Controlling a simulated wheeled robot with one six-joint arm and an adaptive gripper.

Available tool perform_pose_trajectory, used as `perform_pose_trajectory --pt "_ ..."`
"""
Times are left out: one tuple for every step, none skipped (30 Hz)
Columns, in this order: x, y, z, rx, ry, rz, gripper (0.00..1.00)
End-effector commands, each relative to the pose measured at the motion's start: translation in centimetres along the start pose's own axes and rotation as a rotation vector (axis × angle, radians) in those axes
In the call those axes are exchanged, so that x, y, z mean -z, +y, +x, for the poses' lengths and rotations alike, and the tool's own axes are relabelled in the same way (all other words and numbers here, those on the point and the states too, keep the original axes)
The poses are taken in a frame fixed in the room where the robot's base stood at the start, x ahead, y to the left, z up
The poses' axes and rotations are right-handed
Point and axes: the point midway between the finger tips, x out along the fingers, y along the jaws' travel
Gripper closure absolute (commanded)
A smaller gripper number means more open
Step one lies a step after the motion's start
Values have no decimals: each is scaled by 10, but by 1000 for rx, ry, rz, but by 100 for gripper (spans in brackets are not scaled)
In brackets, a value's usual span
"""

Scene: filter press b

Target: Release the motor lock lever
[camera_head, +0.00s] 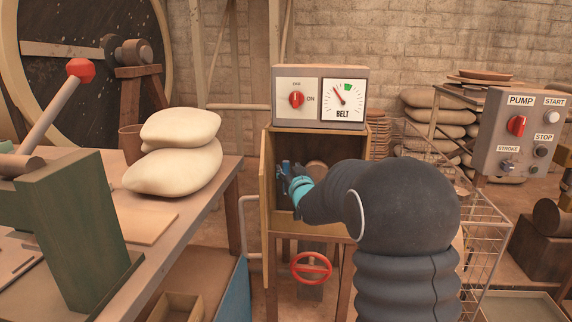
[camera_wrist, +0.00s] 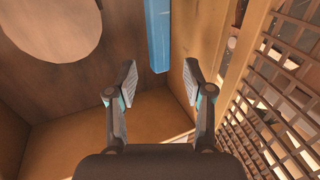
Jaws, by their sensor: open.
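My gripper (camera_wrist: 157,85) is open and empty, its two fingers spread apart in the wrist view. In the head view my gripper (camera_head: 295,178) reaches inside an open wooden cabinet (camera_head: 264,190) below the belt panel. A blue bar (camera_wrist: 157,35), possibly the motor lock lever, runs down from the top edge of the wrist view, just beyond the gap between the fingertips; no contact shows. Its upper end is out of that view.
A metal mesh (camera_wrist: 275,90) stands close on the right in the wrist view, beyond the cabinet's side wall. A red handwheel (camera_head: 311,267) is below the cabinet. The belt panel (camera_head: 320,70) is above; the pump box (camera_head: 525,132) is right. Sacks (camera_head: 172,165) lie on the left table.

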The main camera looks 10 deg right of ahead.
Motion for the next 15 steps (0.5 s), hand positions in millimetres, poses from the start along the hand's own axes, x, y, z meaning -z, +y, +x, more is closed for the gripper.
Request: perform_pose_trajectory --pt "0 0 9 0 -1 0 48" --pt "0 0 13 0 -1 0 48" --pt "0 0 19 0 -1 0 48" --pt "0 0 23 0 -1 0 48" --pt "0 0 26 0 0 0 48" --pt "0 0 30 0 0 0 48" --pt "0 0 33 0 -1 0 48" --pt "0 0 35 0 -1 0 48" --pt "0 0 38 0 0 0 48" --pt "0 0 39 0 0 0 48" --pt "0 0 40 0 -1 0 48" --pt "0 0 41 0 -1 1 48" --pt "-1 0 42 0 -2 1 48" --pt "-1 0 42 0 -2 1 48" --pt "-1 0 42 0 -2 1 48"
